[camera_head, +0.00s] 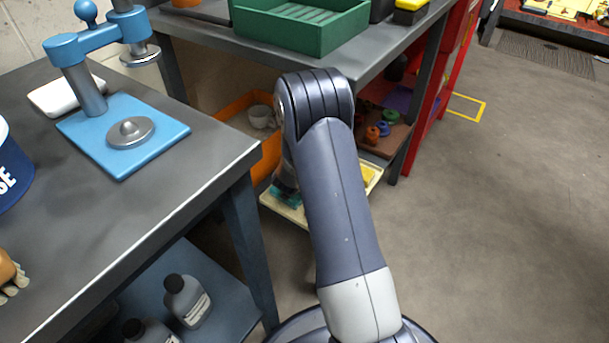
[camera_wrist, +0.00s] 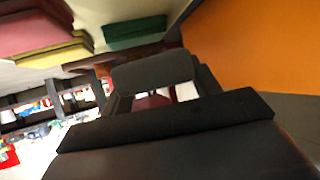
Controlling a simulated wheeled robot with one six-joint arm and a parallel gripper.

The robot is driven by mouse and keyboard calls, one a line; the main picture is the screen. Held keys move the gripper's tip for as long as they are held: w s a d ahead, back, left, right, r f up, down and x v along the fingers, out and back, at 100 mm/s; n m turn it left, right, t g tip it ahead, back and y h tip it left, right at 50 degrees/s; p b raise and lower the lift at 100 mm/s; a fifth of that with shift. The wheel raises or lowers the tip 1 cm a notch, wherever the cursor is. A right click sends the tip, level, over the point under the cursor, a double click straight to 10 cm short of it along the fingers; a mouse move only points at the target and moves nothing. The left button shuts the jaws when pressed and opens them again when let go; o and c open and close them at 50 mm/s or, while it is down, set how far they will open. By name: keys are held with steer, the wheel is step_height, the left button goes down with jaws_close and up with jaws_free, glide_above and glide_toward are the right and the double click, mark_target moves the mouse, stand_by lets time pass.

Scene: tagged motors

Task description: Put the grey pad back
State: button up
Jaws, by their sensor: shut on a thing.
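My gripper (camera_wrist: 160,97) is shut on a dark grey piece that I take for the grey pad (camera_wrist: 155,72). The dark jaw parts hide much of it, so its outline is hard to make out. In the head view my arm hides most of the gripper, which is low by the shelf under the far bench. A cream tray (camera_head: 292,212) lies there with a teal-green pad (camera_head: 284,196) and a yellow pad (camera_head: 367,176). In the wrist view, a green pad (camera_wrist: 135,30) and red and yellow pads (camera_wrist: 45,40) show on a pale surface, close to my gripper.
An orange bin (camera_head: 268,160) stands left of the tray, and an orange wall (camera_wrist: 260,45) fills the wrist view's right side. The far bench holds a green crate (camera_head: 300,28). A near bench with a blue press (camera_head: 150,140) stands left.

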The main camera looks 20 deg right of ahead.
steer(key=shift+f+b, duration=1.15)
steer(key=shift+f, duration=1.35)
steer(key=shift+f, duration=0.1)
steer(key=shift+f+b, duration=0.45)
steer(key=shift+f, duration=0.1)
steer(key=o, duration=1)
steer(key=shift+s+f, duration=0.1)
steer(key=shift+o, duration=0.2)
steer(key=shift+a+r+p, duration=0.1)
steer(key=shift+r+p, duration=0.25)
steer(key=p+v, duration=0.1)
steer(key=v, duration=0.3)
steer(key=p+v, duration=0.2)
steer(key=v, duration=0.1)
steer(key=shift+s+a+r, duration=0.1)
steer(key=shift+r, duration=0.4)
